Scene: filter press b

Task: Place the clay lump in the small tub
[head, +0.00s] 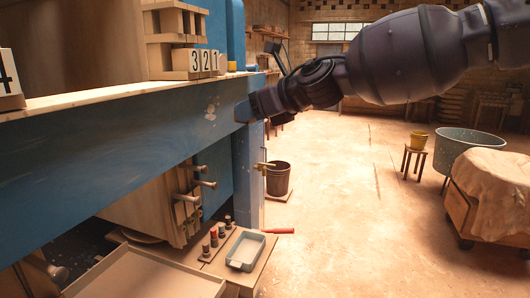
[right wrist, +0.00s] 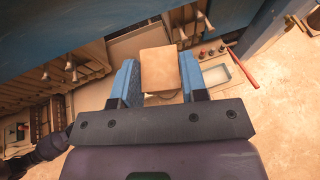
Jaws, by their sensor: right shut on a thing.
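My right gripper (head: 247,110) reaches in from the right in front of the blue beam. In the right wrist view its two blue fingers (right wrist: 161,82) are shut on a tan, block-shaped lump, which looks like the clay lump (right wrist: 160,68). In the head view I cannot make the lump out. A small shallow grey tub (head: 246,251) sits on a wooden board below the gripper, apart from it. The tub also shows in the right wrist view (right wrist: 217,75), to the right of the held lump. My left gripper is not in view.
Several small bottles (head: 214,237) stand left of the tub, and a red-handled tool (head: 278,231) lies beside it. A wide tray (head: 150,275) is in front. The blue beam (head: 110,135) crosses above. A bucket (head: 278,179) stands behind.

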